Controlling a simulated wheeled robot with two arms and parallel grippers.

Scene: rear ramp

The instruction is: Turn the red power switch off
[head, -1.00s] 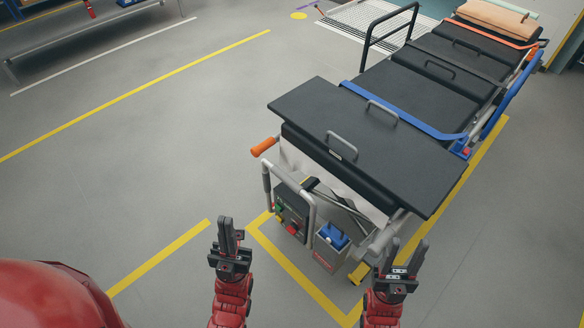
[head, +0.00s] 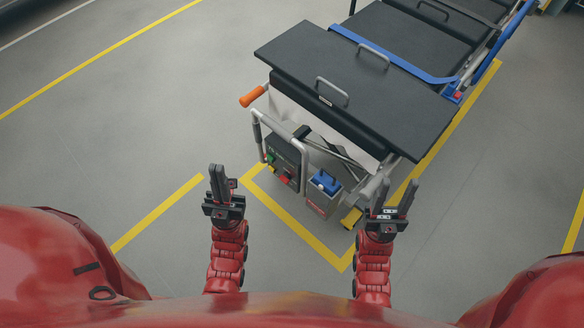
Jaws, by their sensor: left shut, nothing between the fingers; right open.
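The red power switch (head: 284,179) is a small red part low on the dark control panel (head: 284,160) at the near end of the stretcher. Whether it is on or off is too small to tell. My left gripper (head: 219,174) is shut and empty, to the left of the panel and apart from it. My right gripper (head: 396,200) is open and empty, to the right of the panel, near the stretcher's near right corner.
The stretcher (head: 350,82) has black pads, a grey push bar (head: 258,128) beside the panel and an orange handle (head: 252,96). A blue-topped box (head: 323,196) sits right of the panel. Yellow lines (head: 290,220) mark the floor, which is clear at left.

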